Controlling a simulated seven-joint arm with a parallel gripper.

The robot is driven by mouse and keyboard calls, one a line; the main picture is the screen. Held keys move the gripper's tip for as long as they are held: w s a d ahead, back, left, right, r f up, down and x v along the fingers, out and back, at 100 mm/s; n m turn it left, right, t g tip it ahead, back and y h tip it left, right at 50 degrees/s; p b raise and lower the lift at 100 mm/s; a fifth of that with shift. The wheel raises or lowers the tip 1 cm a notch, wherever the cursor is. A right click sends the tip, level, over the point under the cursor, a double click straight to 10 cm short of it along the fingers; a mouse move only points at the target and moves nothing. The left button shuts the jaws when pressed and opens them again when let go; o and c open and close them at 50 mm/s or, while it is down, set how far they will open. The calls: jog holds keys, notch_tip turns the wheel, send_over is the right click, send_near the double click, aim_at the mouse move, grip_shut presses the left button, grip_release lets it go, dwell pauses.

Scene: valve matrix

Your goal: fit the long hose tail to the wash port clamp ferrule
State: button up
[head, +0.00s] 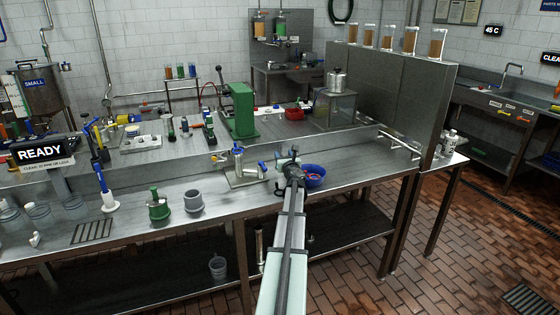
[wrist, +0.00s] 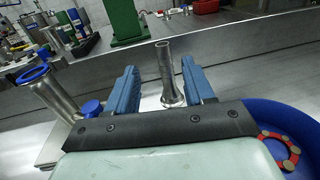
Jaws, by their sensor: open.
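My gripper (wrist: 160,72) is open, with its two blue ribbed fingers apart. A slim metal tube with a flared foot, probably the long hose tail (wrist: 166,62), stands upright in the gap between the fingers in the wrist view. In the head view my gripper (head: 288,160) is low over the bench and hides the tube. Left of it a metal fixture (head: 243,172) holds a tilted pipe with a blue ring (wrist: 32,75). I cannot tell which part is the wash port clamp ferrule.
A blue bowl (head: 316,181) stands right beside my gripper, with a red ring-shaped part (wrist: 285,146) in it. A green press (head: 238,110) stands behind on the raised shelf.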

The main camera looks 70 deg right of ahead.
aim_at(281, 148)
jog(key=x, duration=0.4)
jog(key=shift+d, duration=0.1)
jog(key=shift+x, duration=2.55)
jog(key=shift+s+f, duration=0.1)
grip_shut()
